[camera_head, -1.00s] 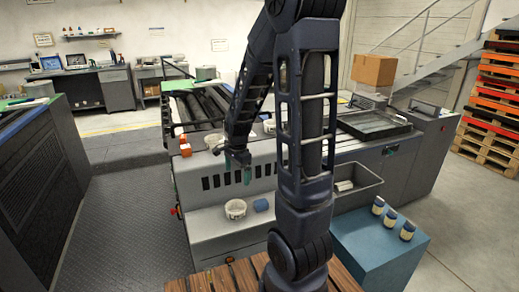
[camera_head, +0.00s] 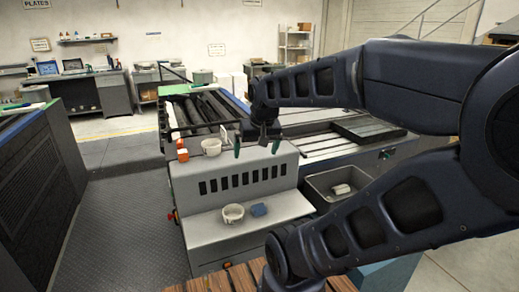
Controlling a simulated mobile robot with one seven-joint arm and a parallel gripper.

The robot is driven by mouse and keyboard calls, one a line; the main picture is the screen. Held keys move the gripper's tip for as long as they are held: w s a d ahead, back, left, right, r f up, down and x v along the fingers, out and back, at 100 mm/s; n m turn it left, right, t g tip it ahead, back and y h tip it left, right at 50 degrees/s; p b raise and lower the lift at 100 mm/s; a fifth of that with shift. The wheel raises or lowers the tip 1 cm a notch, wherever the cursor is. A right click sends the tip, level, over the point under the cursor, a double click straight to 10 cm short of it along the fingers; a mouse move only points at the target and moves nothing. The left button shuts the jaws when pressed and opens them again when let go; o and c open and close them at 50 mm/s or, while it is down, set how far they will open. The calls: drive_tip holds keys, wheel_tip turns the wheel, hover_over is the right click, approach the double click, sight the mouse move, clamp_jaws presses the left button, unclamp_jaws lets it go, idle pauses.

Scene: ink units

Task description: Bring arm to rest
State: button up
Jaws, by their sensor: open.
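My arm reaches in from the right, bent at an elbow near the right edge, and covers much of that side. My gripper (camera_head: 257,148) hangs above the front edge of the grey press unit (camera_head: 240,178). Its two green-tipped fingers are spread apart with nothing between them. A white tub (camera_head: 211,147) stands on top of the unit, to the left of the gripper.
A second white tub (camera_head: 233,214) and a blue lump (camera_head: 258,210) sit on the lower shelf (camera_head: 205,232). A grey bin (camera_head: 318,189) holds a pale object. The floor aisle (camera_head: 125,220) is clear.

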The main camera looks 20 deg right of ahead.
drive_tip(key=shift+s+d+r+n, duration=0.1)
drive_tip(key=shift+s+r+n, duration=0.2)
drive_tip(key=shift+s, duration=0.25)
drive_tip(key=shift+s+r+n, duration=0.2)
drive_tip(key=shift+s+n, duration=0.1)
drive_tip(key=shift+s, duration=0.2)
